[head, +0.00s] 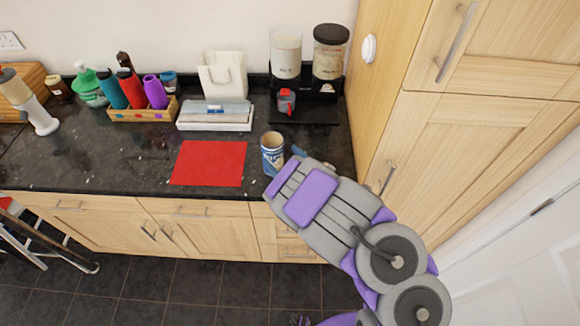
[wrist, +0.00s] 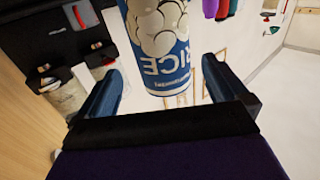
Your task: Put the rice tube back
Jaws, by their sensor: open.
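The rice tube (head: 272,158), a blue and white can with a brownish top, stands upright on the dark counter, just right of the red mat. In the wrist view the rice tube (wrist: 160,45) appears upside down, with its RICE lettering and white round pictures showing. My gripper (head: 297,152) is low over the counter, right beside the tube on its right. In the wrist view my open gripper (wrist: 162,85) has one blue finger to each side of the tube in the picture. I see a gap between the tube and each finger.
A red mat (head: 209,163) lies left of the tube. Behind are a black stand (head: 305,108) with two dispensers, a red and grey cup (head: 286,101) and a white tray (head: 215,122). A tall wooden cabinet (head: 384,100) closes off the right side. A bottle crate (head: 143,112) stands back left.

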